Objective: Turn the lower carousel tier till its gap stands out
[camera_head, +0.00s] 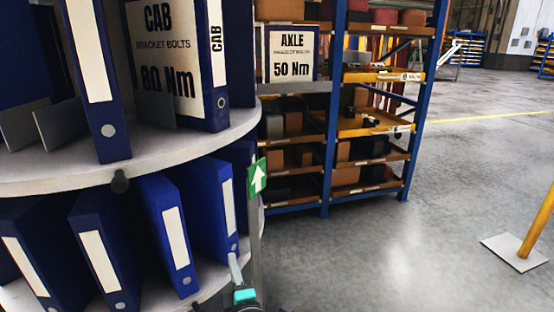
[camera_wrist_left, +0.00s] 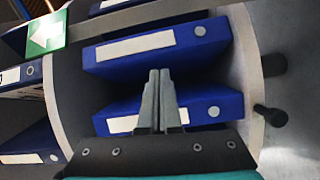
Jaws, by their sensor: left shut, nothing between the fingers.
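The carousel's lower tier (camera_head: 212,287) holds a row of blue binders (camera_head: 172,232) with white labels, below the upper tier (camera_head: 215,142). I cannot tell where its gap is. My left gripper (camera_head: 234,260) is at the lower tier's right front edge, close to the rightmost binder spines. In the left wrist view its fingers (camera_wrist_left: 158,74) are shut with nothing between them, in front of two blue binders (camera_wrist_left: 158,46). Contact cannot be told. The lower rim (camera_wrist_left: 246,60) with black knobs (camera_wrist_left: 272,115) shows at right there. My right gripper is out of view.
A grey post with a green arrow sign (camera_head: 257,177) stands right beside the carousel, close to my left gripper. A blue shelf rack (camera_head: 328,150) with boxes stands behind. A yellow post (camera_head: 538,222) on a plate stands at right. The floor between is clear.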

